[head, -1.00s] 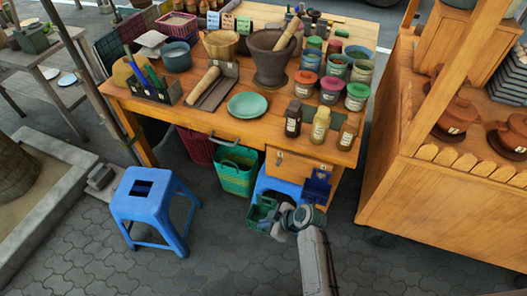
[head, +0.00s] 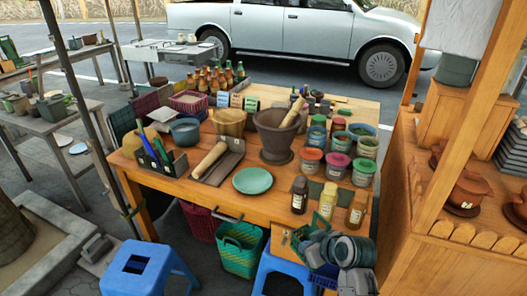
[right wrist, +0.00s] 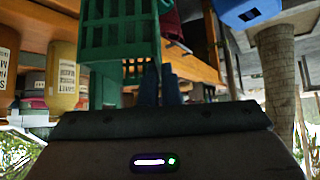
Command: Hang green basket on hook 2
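The green basket (right wrist: 100,45) hangs close in front of my right gripper in the right wrist view, which is upside down. The fingers (right wrist: 163,85) look closed at its upper part; the exact contact is hard to see. In the head view my right gripper (head: 328,250) is at the table's front right corner. I cannot make out hook 2 or any hook numbers.
The wooden table (head: 215,192) carries bottles (head: 328,200), jars, a teal plate (head: 252,181) and a mortar (head: 275,135). A larger green basket (head: 240,248) hangs at its front. A blue stool (head: 145,270) stands left, a wooden cart (head: 400,230) right.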

